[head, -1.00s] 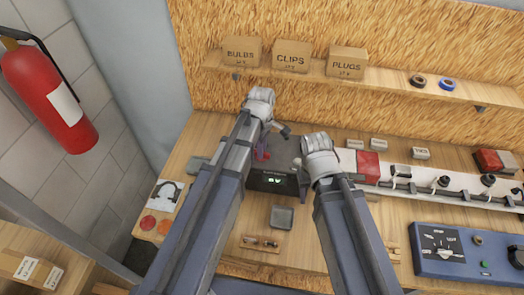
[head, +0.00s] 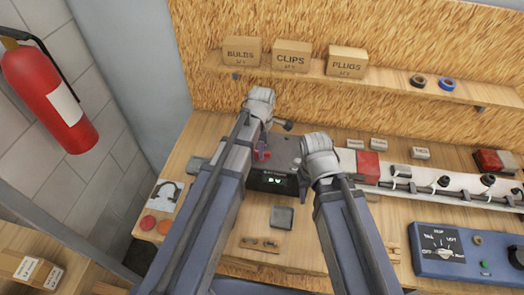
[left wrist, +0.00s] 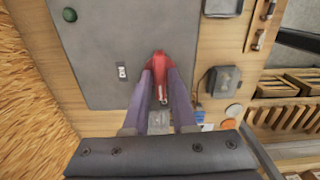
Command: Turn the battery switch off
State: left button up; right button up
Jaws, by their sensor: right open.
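The battery box (head: 268,182) is a dark grey unit on the bench with a small lit readout on its front, too small to read surely. Its red switch handle (head: 263,154) shows beside my left arm. In the left wrist view the red handle (left wrist: 160,66) stands on the grey box top (left wrist: 105,45), between the two fingers of my left gripper (left wrist: 161,78). Both fingers look closed against its sides. In the head view my left gripper (head: 262,132) is mostly hidden by its arm. My right gripper (head: 319,150) is open at the box's right side, its fingers largely hidden.
A blue tester panel (head: 466,254) with a dial and a light rail (head: 455,187) lie to the right. A shelf (head: 385,83) with boxes runs behind. A grey block (head: 282,217) sits in front of the box. A fire extinguisher (head: 48,95) hangs at left.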

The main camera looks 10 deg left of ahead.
pick_arm(q)
jog(key=o, duration=0.4)
notch_tip(320, 180, up, 6)
jog(key=p, duration=0.6)
dwell(0.4)
